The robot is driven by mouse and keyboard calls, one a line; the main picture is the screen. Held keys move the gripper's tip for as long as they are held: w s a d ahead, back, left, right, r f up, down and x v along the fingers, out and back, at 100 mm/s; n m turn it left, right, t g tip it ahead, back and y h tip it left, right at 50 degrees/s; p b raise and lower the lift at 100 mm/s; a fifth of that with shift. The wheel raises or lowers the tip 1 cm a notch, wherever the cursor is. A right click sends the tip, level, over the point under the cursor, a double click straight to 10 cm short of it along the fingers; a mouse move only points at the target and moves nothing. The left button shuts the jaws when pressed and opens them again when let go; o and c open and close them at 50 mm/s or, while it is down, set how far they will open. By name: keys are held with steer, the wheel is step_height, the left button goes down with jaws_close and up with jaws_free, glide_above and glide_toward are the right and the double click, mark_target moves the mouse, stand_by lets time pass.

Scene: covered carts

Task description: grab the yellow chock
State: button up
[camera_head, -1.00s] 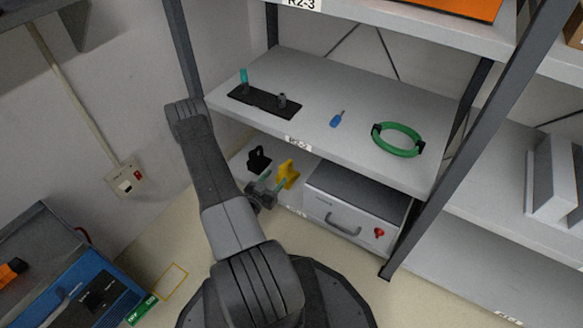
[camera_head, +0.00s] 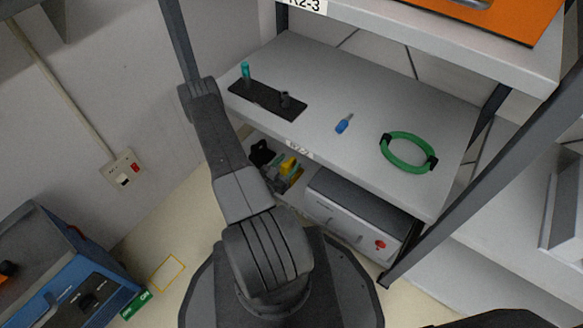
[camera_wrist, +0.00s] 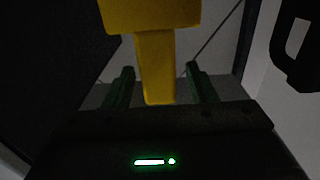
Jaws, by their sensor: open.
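The yellow chock (camera_head: 290,165) is on the lower shelf, partly hidden by my gripper and the shelf above. In the wrist view the chock (camera_wrist: 155,60) is close, with a wide upper block and a narrower part reaching down between my fingers. My gripper (camera_wrist: 159,88) is open, with one green-tinted finger on each side of that narrow part and a gap visible on both sides. In the head view my gripper (camera_head: 278,169) is at the chock, under the middle shelf.
A black chock-like object (camera_head: 262,153) stands just left of the yellow one; a dark shape with a handle-like opening (camera_wrist: 298,45) shows at right in the wrist view. A grey case (camera_head: 362,208) is close on the right. The middle shelf (camera_head: 350,95) overhangs my gripper.

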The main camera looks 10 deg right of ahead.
jaws_close()
